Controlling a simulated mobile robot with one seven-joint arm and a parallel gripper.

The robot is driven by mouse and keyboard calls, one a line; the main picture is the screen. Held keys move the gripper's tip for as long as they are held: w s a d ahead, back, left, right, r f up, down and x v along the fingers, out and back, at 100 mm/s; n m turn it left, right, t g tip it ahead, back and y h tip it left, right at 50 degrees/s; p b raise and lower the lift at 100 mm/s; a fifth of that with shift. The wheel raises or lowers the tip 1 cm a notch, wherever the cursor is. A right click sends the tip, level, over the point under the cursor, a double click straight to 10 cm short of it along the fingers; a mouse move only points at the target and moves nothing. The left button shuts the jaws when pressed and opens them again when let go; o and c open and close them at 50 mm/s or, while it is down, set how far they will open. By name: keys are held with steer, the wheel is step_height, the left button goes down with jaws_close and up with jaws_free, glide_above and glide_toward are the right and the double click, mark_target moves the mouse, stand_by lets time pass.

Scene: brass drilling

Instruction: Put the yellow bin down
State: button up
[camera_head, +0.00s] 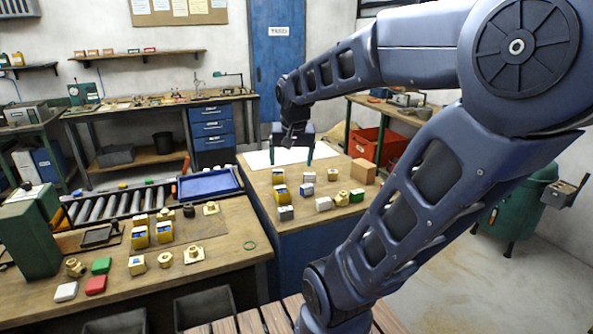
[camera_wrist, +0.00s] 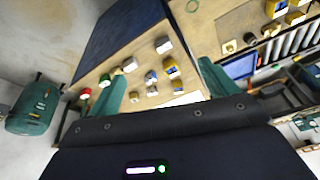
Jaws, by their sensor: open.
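My gripper (camera_head: 292,160) is open over the far end of the right-hand bench, above a white sheet (camera_head: 262,159). Its two green fingers are wide apart and nothing shows held between them. A yellow bin (camera_head: 280,191) with blue contents stands upright on that bench, on the near side of the gripper and apart from it. Another yellow piece (camera_head: 279,176) is just behind it. In the wrist view a yellow bin (camera_wrist: 171,67) shows on the bench beyond the spread fingers (camera_wrist: 160,78). More yellow bins (camera_head: 139,236) (camera_head: 164,231) stand on the left bench.
Small blocks and brass parts (camera_head: 330,202) surround the bin on the right-hand bench. A cardboard box (camera_head: 363,171) is at its right edge. The left bench holds a roller conveyor (camera_head: 110,205) and a blue tray (camera_head: 208,184). A red crate (camera_head: 366,144) stands behind.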

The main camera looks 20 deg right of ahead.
steer(key=s+a+n+t, duration=0.1)
steer(key=s+n, duration=0.2)
steer(key=s, duration=0.4)
steer(key=shift+s+a+n+y, duration=0.3)
steer(key=shift+s+n, duration=0.05)
steer(key=shift+n, duration=0.05)
